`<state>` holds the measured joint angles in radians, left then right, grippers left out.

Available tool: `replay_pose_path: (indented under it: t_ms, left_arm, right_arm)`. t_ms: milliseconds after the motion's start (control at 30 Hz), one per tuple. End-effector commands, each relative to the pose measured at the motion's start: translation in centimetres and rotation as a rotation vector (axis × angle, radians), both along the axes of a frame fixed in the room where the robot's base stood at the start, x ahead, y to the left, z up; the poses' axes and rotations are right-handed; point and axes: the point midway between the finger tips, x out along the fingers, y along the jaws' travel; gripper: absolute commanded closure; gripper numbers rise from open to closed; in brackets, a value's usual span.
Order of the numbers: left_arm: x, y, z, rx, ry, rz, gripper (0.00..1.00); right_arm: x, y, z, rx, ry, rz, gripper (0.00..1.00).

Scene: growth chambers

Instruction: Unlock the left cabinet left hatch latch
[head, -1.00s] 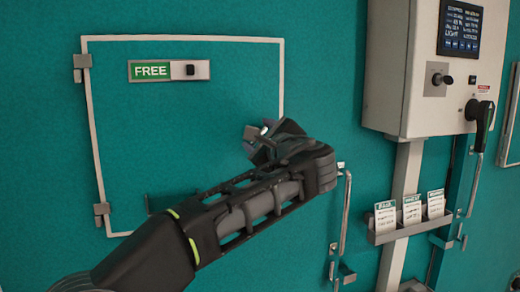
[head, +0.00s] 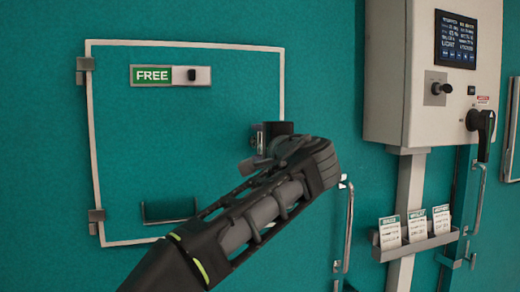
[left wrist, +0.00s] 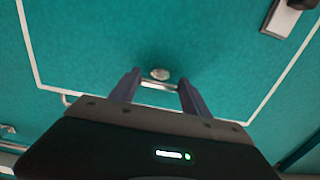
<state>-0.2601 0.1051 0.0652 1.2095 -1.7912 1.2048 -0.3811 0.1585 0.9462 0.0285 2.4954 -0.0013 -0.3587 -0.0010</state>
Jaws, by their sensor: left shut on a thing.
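The hatch (head: 180,130) is a closed teal panel with a pale frame and hinges at its left side. The hatch latch (head: 259,140) is a small metal piece near the hatch's right edge, largely hidden behind my gripper. My left gripper (head: 264,146) is at this latch. The left wrist view shows its two dark fingers (left wrist: 158,88) on either side of the latch's light bar, with a round metal piece (left wrist: 160,74) just beyond it. The gripper is shut on the latch. My right gripper is not in view.
A green "FREE" sign (head: 170,75) with a dark knob is on the upper hatch. A dark handle (head: 168,212) is at its lower part. A control box (head: 420,110) with a screen and levers is at the right, above a card holder (head: 415,245). A vertical metal handle (head: 348,230) stands between.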

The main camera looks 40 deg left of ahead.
Motion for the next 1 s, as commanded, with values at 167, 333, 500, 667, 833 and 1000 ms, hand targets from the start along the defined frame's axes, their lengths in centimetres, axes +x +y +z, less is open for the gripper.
replay_pose_path:
  t_ms: [167, 333, 500, 667, 833, 1000]
  left_arm:
    - [-0.01, 0.03, -0.07, -0.013, -0.017, 0.002, 0.86]
    - [-0.01, 0.04, -0.05, -0.015, -0.018, 0.002, 0.86]
    - [-0.01, 0.04, -0.06, -0.014, -0.017, 0.001, 0.44]
    - [-0.01, 0.04, -0.05, -0.013, -0.017, 0.001, 0.31]
    - [-0.01, 0.03, -0.03, -0.012, -0.016, 0.001, 0.24]
    - [-0.03, -0.02, -0.04, -0.012, -0.016, 0.000, 0.24]
  right_arm:
    - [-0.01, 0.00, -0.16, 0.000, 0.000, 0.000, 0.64]
    - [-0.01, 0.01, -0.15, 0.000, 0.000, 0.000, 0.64]
    - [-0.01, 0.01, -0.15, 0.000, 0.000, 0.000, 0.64]
    - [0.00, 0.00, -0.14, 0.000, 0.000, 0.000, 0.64]
    - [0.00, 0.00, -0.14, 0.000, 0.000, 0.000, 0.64]
    - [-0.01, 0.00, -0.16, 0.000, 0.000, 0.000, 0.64]
